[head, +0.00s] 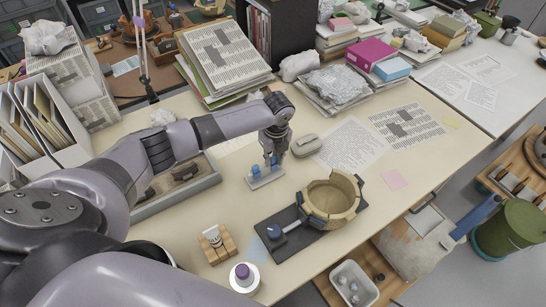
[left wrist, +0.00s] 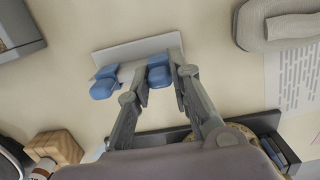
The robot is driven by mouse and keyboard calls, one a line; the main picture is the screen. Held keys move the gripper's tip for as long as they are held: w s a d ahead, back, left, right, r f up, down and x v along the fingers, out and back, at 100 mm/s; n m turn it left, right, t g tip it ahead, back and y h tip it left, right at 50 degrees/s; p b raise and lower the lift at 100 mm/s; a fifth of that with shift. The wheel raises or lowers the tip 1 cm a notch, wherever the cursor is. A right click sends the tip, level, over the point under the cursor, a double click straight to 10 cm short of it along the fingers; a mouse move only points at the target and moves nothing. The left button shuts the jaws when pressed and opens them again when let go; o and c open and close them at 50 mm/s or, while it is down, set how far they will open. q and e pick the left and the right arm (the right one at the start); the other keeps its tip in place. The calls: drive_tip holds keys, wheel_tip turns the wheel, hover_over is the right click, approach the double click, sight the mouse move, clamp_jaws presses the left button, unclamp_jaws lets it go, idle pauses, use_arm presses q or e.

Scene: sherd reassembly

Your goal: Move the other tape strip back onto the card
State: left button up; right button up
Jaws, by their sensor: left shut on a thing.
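The card (head: 266,181) is a small pale holder on the table, in front of my left gripper (head: 274,153). In the left wrist view the card (left wrist: 127,53) lies beyond the fingertips. One blue tape strip (left wrist: 104,85) sits at the card's left part. The other blue tape strip (left wrist: 160,75) is between the fingers of my left gripper (left wrist: 162,80), at the card's right part. The gripper is shut on this strip. I cannot tell whether the held strip touches the card. My right gripper is not in view.
A tan pot (head: 333,200) stands on a dark board (head: 292,242) to the right. A grey tray (head: 178,199) lies left of the card. A grey rounded case (head: 306,145) is close right of the gripper. A wooden block (head: 217,244) and white-purple jar (head: 244,277) stand in front.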

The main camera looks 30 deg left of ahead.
use_arm(q)
drive_tip(key=o, duration=0.8)
wheel_tip(320, 180, up, 12)
drive_tip(key=shift+s+d, duration=0.25)
drive_tip(key=shift+d, duration=0.2)
idle(0.3)
